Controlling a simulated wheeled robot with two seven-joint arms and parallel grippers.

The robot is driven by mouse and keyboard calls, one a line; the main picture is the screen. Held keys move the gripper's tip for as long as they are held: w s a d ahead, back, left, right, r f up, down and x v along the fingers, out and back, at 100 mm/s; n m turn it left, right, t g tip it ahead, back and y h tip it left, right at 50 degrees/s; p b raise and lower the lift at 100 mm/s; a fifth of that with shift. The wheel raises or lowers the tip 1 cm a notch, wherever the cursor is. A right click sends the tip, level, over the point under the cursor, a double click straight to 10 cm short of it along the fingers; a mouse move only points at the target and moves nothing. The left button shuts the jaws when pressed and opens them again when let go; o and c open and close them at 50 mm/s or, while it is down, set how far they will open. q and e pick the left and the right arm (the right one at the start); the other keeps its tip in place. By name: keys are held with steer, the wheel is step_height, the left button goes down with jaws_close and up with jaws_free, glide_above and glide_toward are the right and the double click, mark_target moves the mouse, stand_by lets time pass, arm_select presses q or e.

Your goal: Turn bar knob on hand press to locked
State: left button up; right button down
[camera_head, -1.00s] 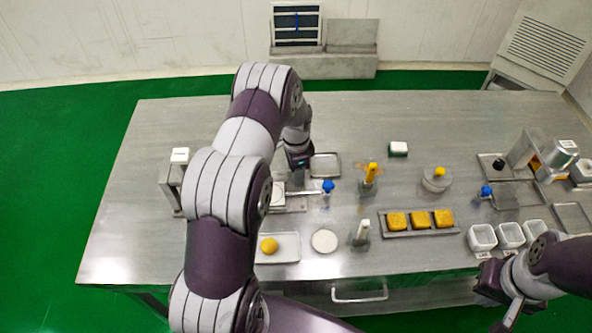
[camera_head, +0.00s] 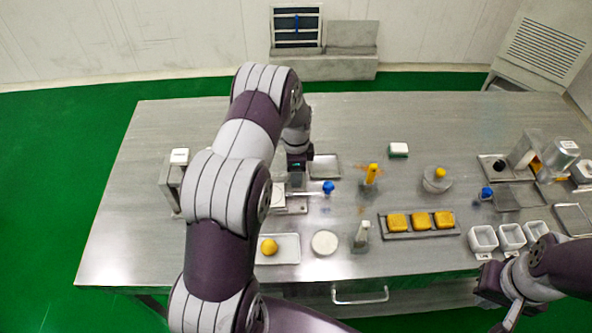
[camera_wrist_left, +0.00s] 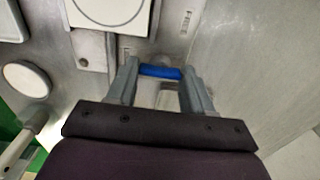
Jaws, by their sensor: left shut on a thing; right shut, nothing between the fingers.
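My left gripper (camera_wrist_left: 160,80) is shut on the blue bar knob (camera_wrist_left: 160,72), which lies crosswise between its two grey fingers in the left wrist view. The metal base of the hand press (camera_wrist_left: 92,48) is beside it, with a white square block (camera_wrist_left: 110,12) on top. A raised label reading FREE (camera_wrist_left: 185,22) is beyond the knob to the right; a second label is too small to read. In the head view, the hand press (camera_head: 292,206) is partly hidden behind my left arm, and the bar knob is hidden. My right gripper (camera_head: 492,285) is shut and empty at the lower right.
A lever with a blue ball (camera_head: 328,187) sticks out right of the press. Nearby are a metal tray (camera_head: 325,158), a tray with a yellow ball (camera_head: 290,255), a white disc (camera_head: 324,242) and a rack of yellow blocks (camera_head: 390,235).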

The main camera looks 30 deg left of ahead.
arm_select(q)
steer(key=o, duration=1)
steer(key=shift+r, duration=0.1)
steer(key=shift+o, duration=0.2)
step_height(320, 180, up, 13)
steer(key=b, duration=0.2)
steer(key=shift+a, duration=0.1)
